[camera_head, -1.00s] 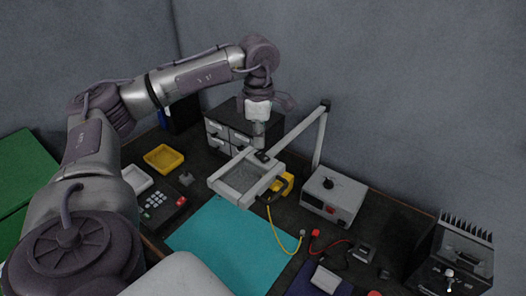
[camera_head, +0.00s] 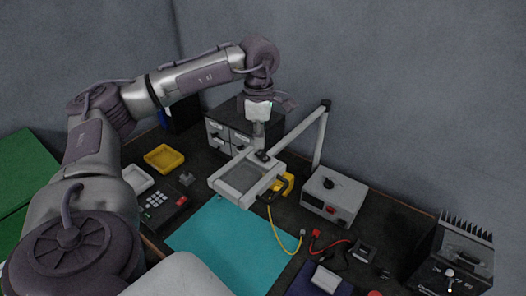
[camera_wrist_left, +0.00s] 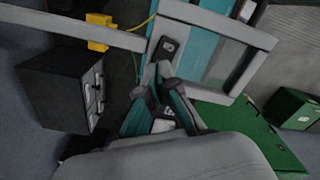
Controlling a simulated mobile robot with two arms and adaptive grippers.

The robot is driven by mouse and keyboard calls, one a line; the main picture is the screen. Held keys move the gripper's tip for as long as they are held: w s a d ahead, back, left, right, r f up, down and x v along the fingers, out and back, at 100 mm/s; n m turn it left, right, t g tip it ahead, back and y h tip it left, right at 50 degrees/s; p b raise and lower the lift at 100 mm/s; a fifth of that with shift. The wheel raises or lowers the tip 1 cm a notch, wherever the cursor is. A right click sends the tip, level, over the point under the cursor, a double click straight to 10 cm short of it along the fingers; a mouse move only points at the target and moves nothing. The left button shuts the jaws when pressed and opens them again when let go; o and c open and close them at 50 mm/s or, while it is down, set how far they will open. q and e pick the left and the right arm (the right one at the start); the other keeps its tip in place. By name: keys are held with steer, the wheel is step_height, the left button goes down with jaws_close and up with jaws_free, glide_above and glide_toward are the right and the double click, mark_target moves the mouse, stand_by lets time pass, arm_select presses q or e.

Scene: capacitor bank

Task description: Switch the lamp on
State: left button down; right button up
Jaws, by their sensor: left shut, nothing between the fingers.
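The lamp is a pale square frame (camera_head: 217,184) around a grey panel, on a jointed pale arm (camera_head: 299,131) above the bench. A small dark switch plate with a pale mark (camera_wrist_left: 167,47) sits on the frame in the wrist view. My left gripper (camera_head: 260,150) points down at the frame's back corner, close to the switch. In the wrist view its dark fingers (camera_wrist_left: 160,88) are shut and empty, just below the switch plate. I cannot tell whether they touch it. The lamp's panel shows no clear glow. My right gripper is not in view.
A drawer cabinet (camera_head: 217,128) stands behind the lamp. A grey box with a black knob (camera_head: 324,198) is to its right. A teal mat (camera_head: 225,240) lies below. A yellow tray (camera_head: 164,158) and a keypad unit (camera_head: 160,207) are to the left.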

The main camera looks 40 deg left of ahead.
mark_target(260, 153)
arm_select(q)
steer(key=shift+s+f+b, duration=0.1)
steer(key=shift+f+b, duration=0.95)
steer(key=shift+f, duration=0.25)
stand_by(0.9)
steer(key=shift+d+r, duration=0.1)
steer(key=shift+r, duration=0.1)
steer(key=shift+r+p, duration=0.9)
steer(key=shift+p, duration=0.05)
steer(key=shift+r+p, duration=1.75)
steer(key=shift+r, duration=0.75)
steer(key=shift+f, duration=0.1)
